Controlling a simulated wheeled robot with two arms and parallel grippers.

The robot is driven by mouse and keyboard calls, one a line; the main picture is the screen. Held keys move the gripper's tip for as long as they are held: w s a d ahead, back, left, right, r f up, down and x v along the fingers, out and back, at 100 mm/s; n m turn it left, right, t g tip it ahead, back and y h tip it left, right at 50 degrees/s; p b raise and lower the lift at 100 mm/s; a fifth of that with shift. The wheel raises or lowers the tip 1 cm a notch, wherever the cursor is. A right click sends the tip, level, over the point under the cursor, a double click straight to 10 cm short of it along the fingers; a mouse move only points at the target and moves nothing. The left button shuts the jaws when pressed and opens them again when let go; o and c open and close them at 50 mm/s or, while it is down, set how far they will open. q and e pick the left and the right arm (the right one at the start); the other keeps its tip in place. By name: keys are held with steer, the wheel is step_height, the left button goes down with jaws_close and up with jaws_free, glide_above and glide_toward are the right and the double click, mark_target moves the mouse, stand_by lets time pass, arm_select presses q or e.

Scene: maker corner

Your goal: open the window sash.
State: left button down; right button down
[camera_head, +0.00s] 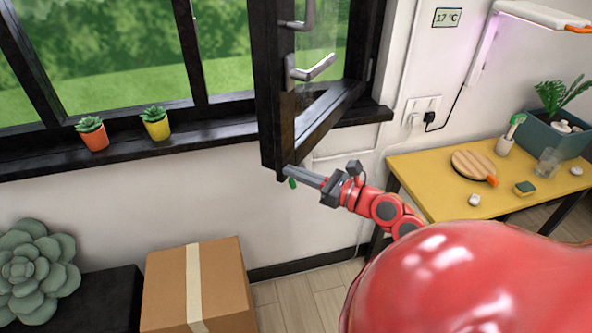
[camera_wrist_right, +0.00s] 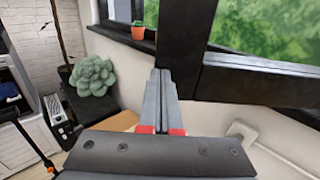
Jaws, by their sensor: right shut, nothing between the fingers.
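The black-framed window sash (camera_head: 272,95) stands swung out into the room from the window frame, well ajar. A silver handle (camera_head: 312,68) is on the sash, with a grey handle part above it. My right gripper (camera_head: 288,171) is shut and empty, its fingertips at the lower free corner of the sash. In the right wrist view the shut fingers (camera_wrist_right: 163,85) lie close beside the dark sash frame (camera_wrist_right: 187,45); I cannot tell whether they touch it. My left gripper is in neither view.
Two potted succulents, an orange pot (camera_head: 94,138) and a yellow pot (camera_head: 157,128), stand on the sill left of the sash. A cardboard box (camera_head: 200,280) is below. A yellow table (camera_head: 440,190) with small items stands at right.

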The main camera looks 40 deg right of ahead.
mark_target(277, 165)
steer(key=x, duration=0.2)
steer(key=b+x, duration=0.1)
steer(key=x, duration=0.1)
steer(key=b+x, duration=0.1)
steer(key=x, duration=0.1)
steer(key=shift+f, duration=0.3)
steer(key=shift+w+a+r, duration=0.1)
steer(key=shift+w+r, duration=0.15)
steer(key=shift+w, duration=0.15)
steer(key=shift+s, duration=0.1)
